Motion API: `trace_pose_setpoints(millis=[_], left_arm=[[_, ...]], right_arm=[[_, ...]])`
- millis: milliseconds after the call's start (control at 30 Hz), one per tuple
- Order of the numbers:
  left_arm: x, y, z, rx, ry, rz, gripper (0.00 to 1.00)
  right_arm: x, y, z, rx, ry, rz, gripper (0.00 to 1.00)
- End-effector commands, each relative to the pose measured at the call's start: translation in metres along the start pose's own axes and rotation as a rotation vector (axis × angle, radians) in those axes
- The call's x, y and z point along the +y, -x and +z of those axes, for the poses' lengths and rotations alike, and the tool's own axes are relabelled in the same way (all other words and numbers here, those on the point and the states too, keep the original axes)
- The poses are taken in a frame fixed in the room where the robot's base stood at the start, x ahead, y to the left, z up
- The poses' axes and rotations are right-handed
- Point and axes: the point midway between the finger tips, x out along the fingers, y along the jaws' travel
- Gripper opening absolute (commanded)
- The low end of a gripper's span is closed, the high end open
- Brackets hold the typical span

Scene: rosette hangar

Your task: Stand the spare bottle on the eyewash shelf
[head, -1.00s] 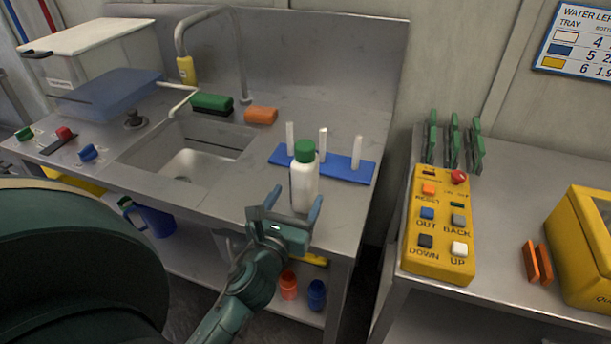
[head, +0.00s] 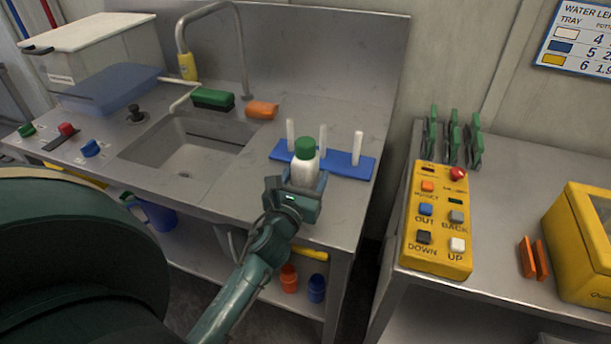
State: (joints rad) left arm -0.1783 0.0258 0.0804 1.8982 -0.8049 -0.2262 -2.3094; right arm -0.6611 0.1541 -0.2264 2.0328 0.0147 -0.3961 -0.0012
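The gripper hides the bottle's base. I cannot make out which surface is the eyewash shelf. My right gripper is not in view.
The sink basin (head: 187,150) lies left of the bottle, with a tap (head: 243,60) behind. A green brush (head: 213,99) and an orange sponge (head: 262,110) lie by the basin. A yellow button box (head: 438,225) is on the right bench. An orange cup (head: 288,279) and a blue cup (head: 316,288) stand below.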

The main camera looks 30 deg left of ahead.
Motion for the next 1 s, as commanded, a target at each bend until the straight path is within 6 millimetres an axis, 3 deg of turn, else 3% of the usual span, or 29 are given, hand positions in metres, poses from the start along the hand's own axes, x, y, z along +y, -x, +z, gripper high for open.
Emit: trace_pose_setpoints(millis=[700,867,1000], left_arm=[[0.0,0.0,0.002,-0.004,0.0,-0.001,0.0],[0.0,0.0,0.003,-0.005,0.0,-0.001,0.0],[0.0,0.0,0.018,-0.008,-0.003,-0.002,0.0]], right_arm=[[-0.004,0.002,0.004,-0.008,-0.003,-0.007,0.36],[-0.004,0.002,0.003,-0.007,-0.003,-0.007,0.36],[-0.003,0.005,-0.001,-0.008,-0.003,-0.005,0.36]])
